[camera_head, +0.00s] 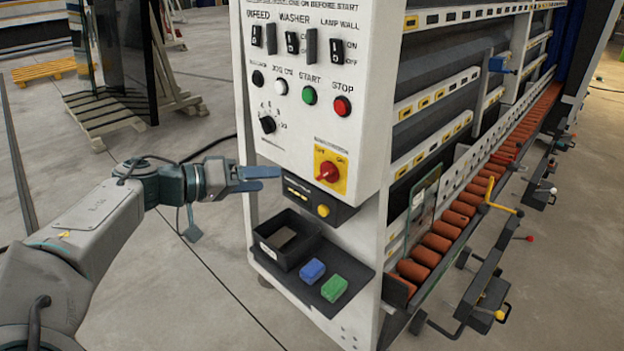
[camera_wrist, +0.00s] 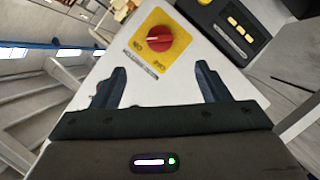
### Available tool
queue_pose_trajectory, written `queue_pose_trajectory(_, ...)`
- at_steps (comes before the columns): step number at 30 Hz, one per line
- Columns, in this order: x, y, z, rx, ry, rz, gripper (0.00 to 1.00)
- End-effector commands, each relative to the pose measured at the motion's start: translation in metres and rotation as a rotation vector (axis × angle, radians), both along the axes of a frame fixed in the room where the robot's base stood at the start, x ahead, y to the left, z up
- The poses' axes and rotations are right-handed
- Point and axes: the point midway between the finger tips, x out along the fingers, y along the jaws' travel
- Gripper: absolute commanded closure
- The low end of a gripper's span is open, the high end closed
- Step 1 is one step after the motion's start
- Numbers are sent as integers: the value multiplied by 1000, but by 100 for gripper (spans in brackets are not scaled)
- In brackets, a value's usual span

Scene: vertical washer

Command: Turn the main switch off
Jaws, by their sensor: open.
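The main switch is a red rotary knob (camera_head: 328,172) on a yellow plate (camera_head: 320,184), low on the white control panel (camera_head: 300,140). The knob also shows in the wrist view (camera_wrist: 152,40), upper middle, ahead of my fingers. My gripper (camera_head: 262,179) is left of the knob in the head view, at about its height, and does not touch it. In the wrist view my gripper (camera_wrist: 160,84) has its two fingers spread apart, with nothing between them. The plate's lettering is too small to read surely in the head view.
Above the switch are a black dial (camera_head: 268,125), a green start button (camera_head: 310,95), a red stop button (camera_head: 341,106) and several toggle switches. Below are a black box (camera_head: 284,240) with a yellow knob above it, and blue (camera_head: 312,271) and green (camera_head: 334,288) blocks on a shelf.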

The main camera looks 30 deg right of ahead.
Motion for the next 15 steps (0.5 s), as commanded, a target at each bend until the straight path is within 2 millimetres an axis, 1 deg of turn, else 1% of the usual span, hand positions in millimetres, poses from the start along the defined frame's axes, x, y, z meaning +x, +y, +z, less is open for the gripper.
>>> queue_pose_trajectory(2, 0, -3, 1, -5, -6, -1, 31)
queue_pose_trajectory(5, 1, -15, -2, -4, -5, -1, 31)
queue_pose_trajectory(8, 2, -33, -8, -3, -3, -2, 31)
queue_pose_trajectory(15, 4, -84, -23, -2, 0, -3, 31)
